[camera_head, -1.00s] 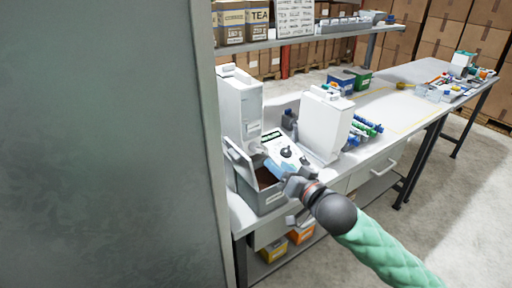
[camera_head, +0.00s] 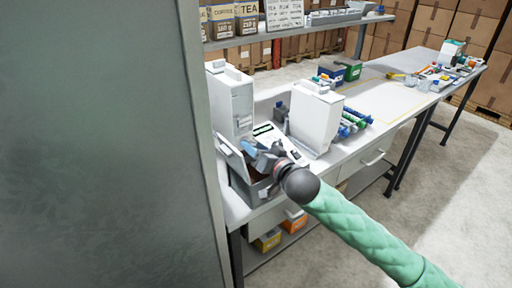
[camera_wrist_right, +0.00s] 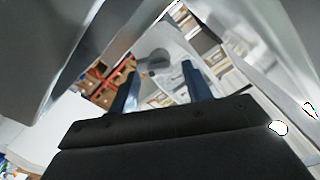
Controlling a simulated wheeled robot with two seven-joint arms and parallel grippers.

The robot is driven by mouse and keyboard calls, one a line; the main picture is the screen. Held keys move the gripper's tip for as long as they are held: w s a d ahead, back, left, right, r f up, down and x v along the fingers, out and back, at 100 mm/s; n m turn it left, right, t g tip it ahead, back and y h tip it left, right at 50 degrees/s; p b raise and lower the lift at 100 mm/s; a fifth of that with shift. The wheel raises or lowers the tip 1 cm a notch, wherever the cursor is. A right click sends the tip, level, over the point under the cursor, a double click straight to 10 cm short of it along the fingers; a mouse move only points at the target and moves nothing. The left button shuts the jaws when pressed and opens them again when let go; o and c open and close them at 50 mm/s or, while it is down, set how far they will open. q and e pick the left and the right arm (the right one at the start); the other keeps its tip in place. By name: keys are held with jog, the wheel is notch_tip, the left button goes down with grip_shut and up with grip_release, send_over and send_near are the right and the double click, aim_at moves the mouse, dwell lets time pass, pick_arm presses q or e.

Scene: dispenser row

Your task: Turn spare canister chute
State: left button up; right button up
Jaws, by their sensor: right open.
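Two tall white canister dispensers stand on the bench: a left one (camera_head: 232,103) and a right one (camera_head: 315,118). My right gripper (camera_head: 255,153) is low in front of the left dispenser, above a grey bin (camera_head: 246,192) with a raised lid. In the right wrist view, the gripper's two dark fingers (camera_wrist_right: 160,82) are apart. A grey rounded piece (camera_wrist_right: 154,62), perhaps a chute, shows beyond and between the fingertips; I cannot tell whether they touch it. In the head view the gripper hides the left dispenser's outlet. My left gripper is out of view.
A large grey panel (camera_head: 95,140) fills the left side. A shelf (camera_head: 270,34) with tea and coffee boxes hangs above the bench. Blue and green bottles (camera_head: 352,122) lie right of the right dispenser. A yellow-outlined bench area (camera_head: 385,98) is mostly clear.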

jog(key=c, duration=1)
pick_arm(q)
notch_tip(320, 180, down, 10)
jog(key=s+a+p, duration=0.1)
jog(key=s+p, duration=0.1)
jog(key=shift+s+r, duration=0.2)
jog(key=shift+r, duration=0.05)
pick_arm(e)
jog(key=shift+s+a+n, duration=0.1)
jog(key=shift+n, duration=3.5)
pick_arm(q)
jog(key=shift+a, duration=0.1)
